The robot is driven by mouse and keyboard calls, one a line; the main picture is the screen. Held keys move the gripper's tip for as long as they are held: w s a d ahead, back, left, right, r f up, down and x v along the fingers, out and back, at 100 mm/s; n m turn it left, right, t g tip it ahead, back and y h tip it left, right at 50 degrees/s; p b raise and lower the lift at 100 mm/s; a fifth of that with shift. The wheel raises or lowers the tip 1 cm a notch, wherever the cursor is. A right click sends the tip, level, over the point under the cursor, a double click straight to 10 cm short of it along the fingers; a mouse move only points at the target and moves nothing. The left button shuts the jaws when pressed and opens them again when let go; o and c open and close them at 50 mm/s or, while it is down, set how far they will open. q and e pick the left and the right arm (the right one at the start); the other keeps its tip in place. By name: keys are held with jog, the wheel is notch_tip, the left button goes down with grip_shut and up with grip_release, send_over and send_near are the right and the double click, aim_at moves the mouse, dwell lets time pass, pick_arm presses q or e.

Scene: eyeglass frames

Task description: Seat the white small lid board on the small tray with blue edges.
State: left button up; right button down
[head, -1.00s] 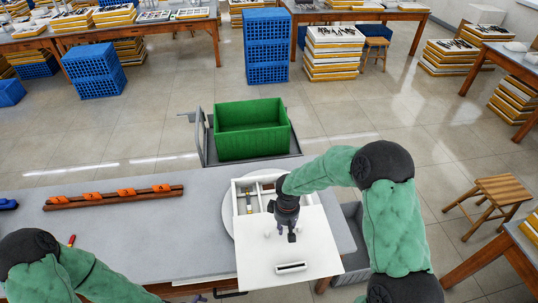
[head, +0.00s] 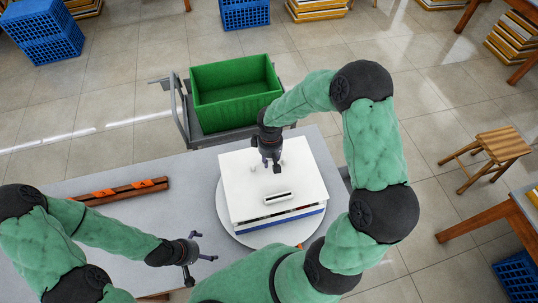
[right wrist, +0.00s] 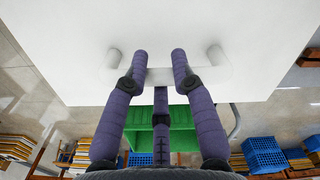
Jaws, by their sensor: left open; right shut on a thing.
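The white lid board (head: 248,187) is flat and covers most of the small tray (head: 290,223), whose blue edge shows along the front. A narrow dark gap shows between board and tray at the front, so I cannot tell if the board is fully down. My right gripper (head: 270,166) is shut on the board near its back edge. In the right wrist view, the right gripper's fingers (right wrist: 160,68) close around a pale bar handle (right wrist: 205,73) on the board (right wrist: 60,40). My left gripper (head: 201,256) is open and empty, left of the tray.
The tray stands on a round white turntable (head: 233,228) on the grey table (head: 165,215). A wooden rack (head: 118,192) with orange pieces lies at the left. A green crate (head: 235,92) on a grey cart stands behind the table. A wooden stool (head: 492,148) is at the right.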

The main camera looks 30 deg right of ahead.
aim_at(270, 167)
pick_arm(q)
jog(key=shift+r, duration=0.15)
pick_arm(e)
jog(key=shift+w+p, duration=0.15)
jog(key=shift+p, duration=0.15)
jog(key=shift+f+b, duration=0.95)
pick_arm(q)
jog(key=shift+f+b, duration=1.15)
jog(key=shift+f, duration=0.8)
pick_arm(e)
jog(key=shift+f, duration=1.35)
pick_arm(q)
jog(key=shift+f+b, duration=1.4)
pick_arm(e)
jog(key=shift+f, duration=1.5)
pick_arm(q)
jog(key=shift+f, duration=0.15)
jog(key=shift+f+b, duration=0.7)
jog(key=shift+b, duration=0.15)
pick_arm(e)
jog(key=shift+s+f, duration=0.2)
jog(key=shift+f, duration=0.55)
